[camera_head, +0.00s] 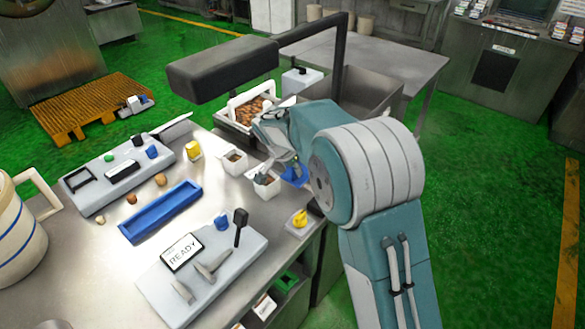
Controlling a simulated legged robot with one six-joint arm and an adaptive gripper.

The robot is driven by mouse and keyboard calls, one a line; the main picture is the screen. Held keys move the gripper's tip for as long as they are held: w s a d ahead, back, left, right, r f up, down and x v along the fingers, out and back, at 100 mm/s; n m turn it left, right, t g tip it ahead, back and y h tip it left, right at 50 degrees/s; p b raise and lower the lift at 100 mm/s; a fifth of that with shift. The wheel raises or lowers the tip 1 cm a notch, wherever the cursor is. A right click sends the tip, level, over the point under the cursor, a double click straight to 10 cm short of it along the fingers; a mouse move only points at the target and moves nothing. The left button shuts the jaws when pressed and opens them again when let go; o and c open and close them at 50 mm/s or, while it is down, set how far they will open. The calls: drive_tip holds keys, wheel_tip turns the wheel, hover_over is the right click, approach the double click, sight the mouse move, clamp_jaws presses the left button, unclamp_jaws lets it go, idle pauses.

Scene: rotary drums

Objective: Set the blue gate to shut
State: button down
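A small blue piece (294,176) that looks like the blue gate shows at the right edge of the steel table, partly hidden behind my gripper and arm. I cannot tell its position. My gripper (271,172) is low over the table's right edge, just left of the blue piece, above or beside a small white cup (262,188). Its fingertips are small and partly covered, so touching and opening are unclear. A grey control panel (160,288) at the front has a READY display (182,252), a blue knob (221,222) and a black lever (240,222).
A blue trough (160,210) lies mid-table with small brown balls beside it. Another panel (78,200) stands behind. A white-framed bin of brown pieces (250,108) is at the back, under a dark overhead beam (222,70). A yellow item (300,218) sits at the right edge.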

drive_tip(key=shift+w+d, duration=0.95)
drive_tip(key=shift+w, duration=0.3)
drive_tip(key=shift+w+d, duration=0.95)
drive_tip(key=shift+w, duration=0.3)
drive_tip(key=shift+c, duration=2)
unclamp_jaws()
drive_tip(key=shift+w, duration=0.15)
drive_tip(key=v, duration=1.1)
drive_tip(key=shift+s+r, duration=0.2)
drive_tip(key=shift+r, duration=0.1)
drive_tip(key=shift+s+a, duration=0.1)
drive_tip(key=shift+a, duration=0.05)
